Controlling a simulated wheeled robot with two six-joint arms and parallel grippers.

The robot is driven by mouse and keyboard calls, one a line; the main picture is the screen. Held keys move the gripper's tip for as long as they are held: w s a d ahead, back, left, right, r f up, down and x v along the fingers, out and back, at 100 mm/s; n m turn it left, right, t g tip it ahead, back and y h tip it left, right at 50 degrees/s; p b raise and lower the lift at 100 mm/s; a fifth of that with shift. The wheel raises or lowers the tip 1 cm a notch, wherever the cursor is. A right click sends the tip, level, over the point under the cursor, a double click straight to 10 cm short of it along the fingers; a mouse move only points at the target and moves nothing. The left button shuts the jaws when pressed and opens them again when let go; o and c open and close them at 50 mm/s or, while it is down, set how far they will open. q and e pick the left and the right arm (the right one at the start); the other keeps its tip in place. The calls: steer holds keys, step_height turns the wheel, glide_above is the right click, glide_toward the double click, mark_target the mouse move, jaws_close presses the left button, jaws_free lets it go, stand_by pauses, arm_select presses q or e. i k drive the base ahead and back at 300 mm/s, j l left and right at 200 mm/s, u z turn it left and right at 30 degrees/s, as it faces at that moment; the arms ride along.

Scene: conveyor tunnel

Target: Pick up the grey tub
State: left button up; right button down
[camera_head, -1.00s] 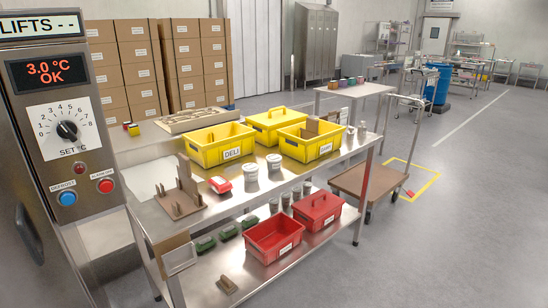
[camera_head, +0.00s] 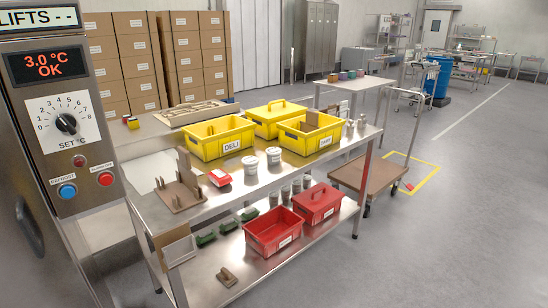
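Two small pale round tubs, one on the left (camera_head: 250,165) and one on the right (camera_head: 273,157), stand upright on the steel table top in front of the yellow bins. They look white to light grey with lids, and I cannot tell which is the grey tub. Several slim greyish containers (camera_head: 285,194) stand on the lower shelf behind the red bins, partly hidden by the table top. Neither of my grippers is in view, and nothing is touching the tubs.
Yellow bins, including the one labelled DELI (camera_head: 208,147), stand behind the tubs. A red-and-white item (camera_head: 220,178) and a brown rack (camera_head: 180,190) sit to their left. Red bins (camera_head: 262,240) fill part of the lower shelf (camera_head: 262,274). A control cabinet (camera_head: 85,195) stands close at left.

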mark_target(273, 154)
steer(key=i+l+u, duration=0.15)
steer(key=i+l, duration=0.8)
